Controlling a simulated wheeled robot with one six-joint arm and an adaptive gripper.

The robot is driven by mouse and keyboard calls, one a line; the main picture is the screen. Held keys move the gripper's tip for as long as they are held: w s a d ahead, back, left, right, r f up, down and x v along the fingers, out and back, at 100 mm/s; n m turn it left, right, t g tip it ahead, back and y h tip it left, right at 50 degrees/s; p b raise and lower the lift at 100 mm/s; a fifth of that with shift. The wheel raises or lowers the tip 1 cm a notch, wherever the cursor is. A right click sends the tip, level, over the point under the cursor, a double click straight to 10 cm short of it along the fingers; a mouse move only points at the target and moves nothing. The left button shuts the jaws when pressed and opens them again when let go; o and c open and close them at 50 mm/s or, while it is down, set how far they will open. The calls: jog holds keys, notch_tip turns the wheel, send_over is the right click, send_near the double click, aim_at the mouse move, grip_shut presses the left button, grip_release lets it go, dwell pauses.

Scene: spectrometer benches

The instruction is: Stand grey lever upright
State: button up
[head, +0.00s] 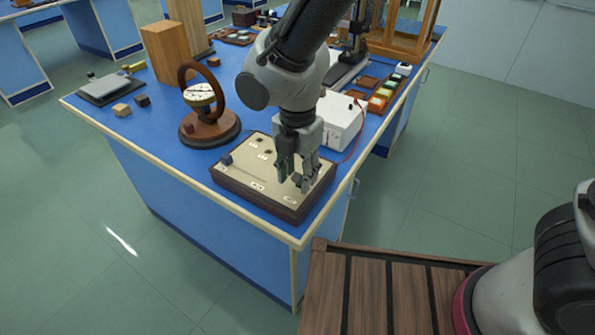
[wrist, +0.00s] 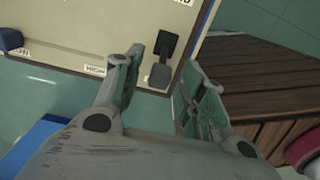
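The grey lever (wrist: 162,62) shows in the wrist view near the edge of a cream-topped panel box. It has a dark upper part and a lighter grey lower end; its exact tilt is hard to judge. My gripper (wrist: 165,68) is open, with one finger on each side of the lever and a gap visible on both sides. In the head view my gripper (head: 293,181) points down over the right part of the panel box (head: 240,179), and its fingers largely hide the lever there. A dark blue lever (head: 227,159) stands at the panel's left; it also shows in the wrist view (wrist: 10,39).
A white power box (head: 338,120) with a red cable stands close behind my gripper. A round dial instrument (head: 203,103) on a wooden base is left of the panel.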

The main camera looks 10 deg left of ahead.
grip_shut()
jog(key=shift+w, duration=0.1)
jog(key=shift+w+d+r+g+y, duration=0.1)
jog(key=shift+w+d+g+y, duration=0.1)
jog(key=shift+w+g, duration=0.3)
jog(key=shift+w+d+r+g+y, duration=0.15)
jog(key=shift+w+g+y, duration=0.1)
jog(key=shift+g, duration=0.35)
jog(key=g, duration=0.1)
jog(key=w+g+y, duration=0.1)
jog(key=g, duration=0.1)
jog(key=shift+w+d, duration=0.2)
jog(key=shift+d, duration=0.05)
jog(key=shift+o, duration=0.8)
grip_release()
